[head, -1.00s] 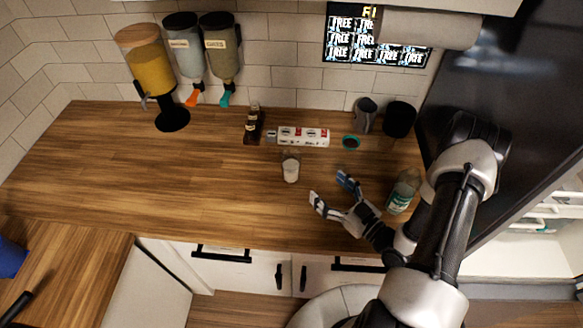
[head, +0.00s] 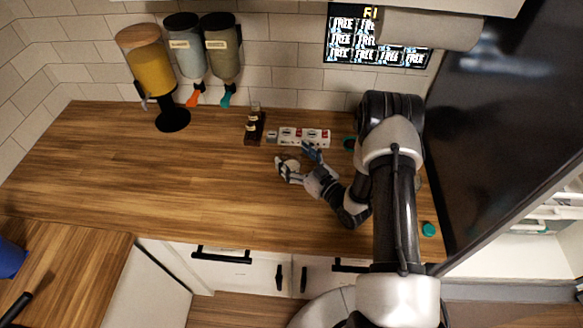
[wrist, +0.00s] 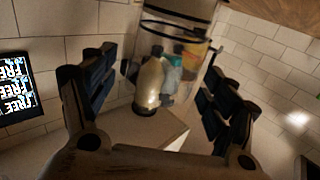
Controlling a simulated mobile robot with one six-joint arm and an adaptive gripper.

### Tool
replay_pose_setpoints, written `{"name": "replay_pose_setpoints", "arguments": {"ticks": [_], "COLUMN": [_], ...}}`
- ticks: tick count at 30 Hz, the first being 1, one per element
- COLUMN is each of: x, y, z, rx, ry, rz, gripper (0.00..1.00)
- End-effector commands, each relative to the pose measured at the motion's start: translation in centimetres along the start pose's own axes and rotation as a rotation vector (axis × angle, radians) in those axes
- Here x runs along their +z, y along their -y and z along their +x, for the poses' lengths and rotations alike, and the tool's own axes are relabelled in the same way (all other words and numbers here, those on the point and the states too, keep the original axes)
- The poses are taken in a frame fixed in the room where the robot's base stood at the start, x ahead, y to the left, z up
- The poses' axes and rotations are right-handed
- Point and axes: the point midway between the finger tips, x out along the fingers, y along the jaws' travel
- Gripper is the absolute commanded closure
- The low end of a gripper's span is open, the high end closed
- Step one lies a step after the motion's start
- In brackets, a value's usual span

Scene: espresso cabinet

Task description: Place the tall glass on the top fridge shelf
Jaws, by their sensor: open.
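The tall glass (head: 292,163) is on the wooden counter, mostly hidden by my gripper; only a pale part shows. My gripper (head: 295,158) is open, its fingers spread around the glass in the head view. In the wrist view the two dark fingers stand apart at left and right of a see-through cylinder (wrist: 190,58), which looks like the glass. I cannot tell if either finger touches it. The fridge shelves (head: 550,212) show at the right, beside the dark fridge door (head: 490,130).
Several dispensers (head: 183,55) are at the back left. A teal round thing (head: 429,229) lies right of my arm. The counter's left half is clear.

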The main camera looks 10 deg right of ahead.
Motion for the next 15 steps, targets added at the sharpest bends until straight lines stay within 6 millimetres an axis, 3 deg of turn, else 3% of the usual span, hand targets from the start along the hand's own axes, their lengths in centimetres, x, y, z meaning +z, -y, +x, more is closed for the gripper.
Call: {"name": "replay_pose_setpoints", "arguments": {"ticks": [3, 11, 15], "x": [0.05, 0.04, 0.04], "y": [0.04, -0.02, -0.02], "z": [1.12, 1.3, 1.28], "rx": [-0.001, 0.001, 0.001], "ry": [0.001, 0.001, 0.001], "rz": [0.001, 0.001, 0.001], "gripper": [0.21, 0.22, 0.31]}}
